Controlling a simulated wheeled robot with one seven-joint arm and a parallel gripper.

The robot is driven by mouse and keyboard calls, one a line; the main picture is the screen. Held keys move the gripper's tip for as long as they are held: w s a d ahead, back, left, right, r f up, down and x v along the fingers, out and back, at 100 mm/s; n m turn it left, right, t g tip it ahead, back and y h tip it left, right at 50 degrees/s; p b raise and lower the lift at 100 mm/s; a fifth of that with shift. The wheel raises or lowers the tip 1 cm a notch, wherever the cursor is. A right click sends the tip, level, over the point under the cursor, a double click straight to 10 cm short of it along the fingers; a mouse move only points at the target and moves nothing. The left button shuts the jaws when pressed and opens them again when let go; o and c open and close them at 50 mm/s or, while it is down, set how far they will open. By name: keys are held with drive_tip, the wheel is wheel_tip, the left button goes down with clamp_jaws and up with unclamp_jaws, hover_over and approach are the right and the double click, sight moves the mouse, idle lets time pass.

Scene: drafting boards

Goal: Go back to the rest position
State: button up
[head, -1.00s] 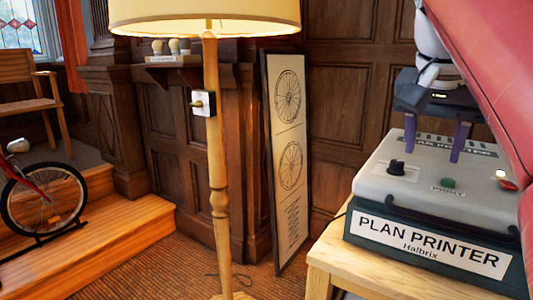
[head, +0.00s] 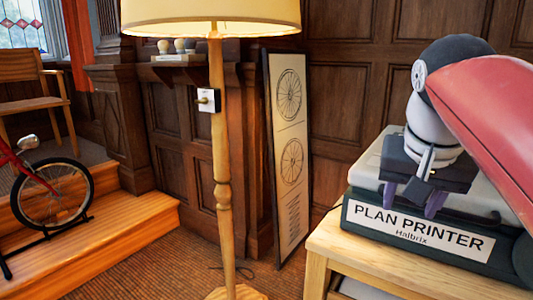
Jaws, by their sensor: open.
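My gripper (head: 424,199) is at the right of the head view, in front of the plan printer (head: 420,235). Its two purple fingers point downward and stand apart, with nothing seen between them. The gripper and my arm cover most of the printer's top, so its knob and buttons are hidden. The printer's front label stays readable below the fingers.
The printer stands on a light wooden table (head: 345,262). A floor lamp (head: 222,180) with a cream shade stands mid-left. A framed wheel drawing (head: 290,155) leans on the panelled wall. A red bicycle (head: 50,190) is by the wooden steps (head: 130,225) at left.

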drive_tip(key=s+a+f+n, duration=0.1)
drive_tip(key=s+a+f, duration=0.1)
drive_tip(key=f, duration=0.5)
drive_tip(key=s+a+f+n+y, duration=0.1)
drive_tip(key=s+a+f+n, duration=0.1)
drive_tip(key=s+f, duration=0.2)
drive_tip(key=s+a+f+n+t, duration=0.1)
drive_tip(key=s+a+f, duration=0.1)
drive_tip(key=f, duration=0.9)
drive_tip(key=shift+s+a+n+y, duration=0.2)
drive_tip(key=shift+s+n+y, duration=0.1)
drive_tip(key=shift+s+y, duration=0.15)
